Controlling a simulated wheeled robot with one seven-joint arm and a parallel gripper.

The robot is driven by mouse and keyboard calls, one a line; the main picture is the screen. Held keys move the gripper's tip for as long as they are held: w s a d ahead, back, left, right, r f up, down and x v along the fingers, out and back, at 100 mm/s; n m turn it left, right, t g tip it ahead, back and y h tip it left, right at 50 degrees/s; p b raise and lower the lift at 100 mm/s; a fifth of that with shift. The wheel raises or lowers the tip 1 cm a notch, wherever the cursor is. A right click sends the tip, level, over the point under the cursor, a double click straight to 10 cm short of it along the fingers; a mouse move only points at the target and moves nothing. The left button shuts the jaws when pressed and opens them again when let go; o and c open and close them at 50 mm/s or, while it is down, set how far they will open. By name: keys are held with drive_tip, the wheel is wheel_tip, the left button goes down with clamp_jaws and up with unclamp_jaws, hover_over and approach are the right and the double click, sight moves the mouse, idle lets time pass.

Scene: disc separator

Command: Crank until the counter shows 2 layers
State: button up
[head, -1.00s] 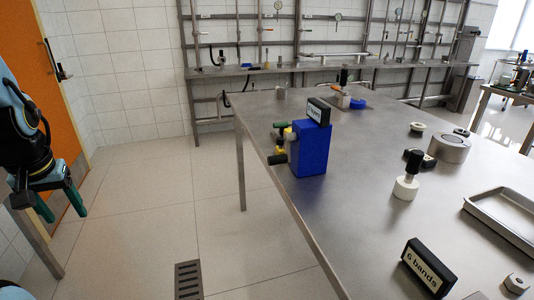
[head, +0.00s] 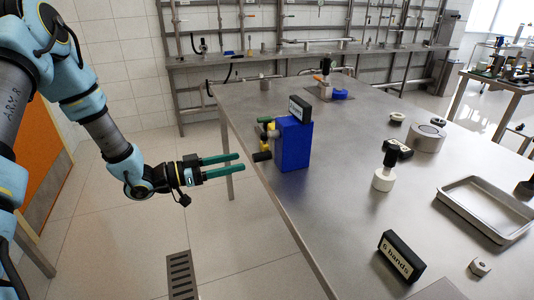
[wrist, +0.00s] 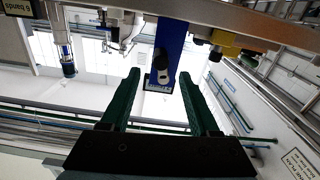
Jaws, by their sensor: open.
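The blue box (head: 295,147) stands upright at the left edge of the steel table, with the small black counter display (head: 299,108) on top; its text is too small to read. On the box's left side are a yellow part (head: 268,136) and black knobs (head: 262,156) that jut past the table edge; which one is the crank handle I cannot tell. My gripper (head: 241,163) is open and empty, left of these knobs and apart from them, over the floor. In the wrist view the blue box (wrist: 171,38) and counter display (wrist: 159,83) show beyond the open fingers.
The table (head: 330,215) also holds a "6 bands" sign (head: 401,257), a white piece with a black handle (head: 384,178), a steel cylinder (head: 427,138) and a metal tray (head: 487,207). The floor left of the table is clear except for a drain grate (head: 181,275).

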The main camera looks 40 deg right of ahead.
sight(270, 155)
drive_tip(key=p+x, duration=0.3)
drive_tip(key=x, duration=0.5)
drive_tip(key=shift+d+r, duration=0.15)
drive_tip(key=shift+d, duration=0.15)
drive_tip(key=shift+x, duration=0.8)
clamp_jaws()
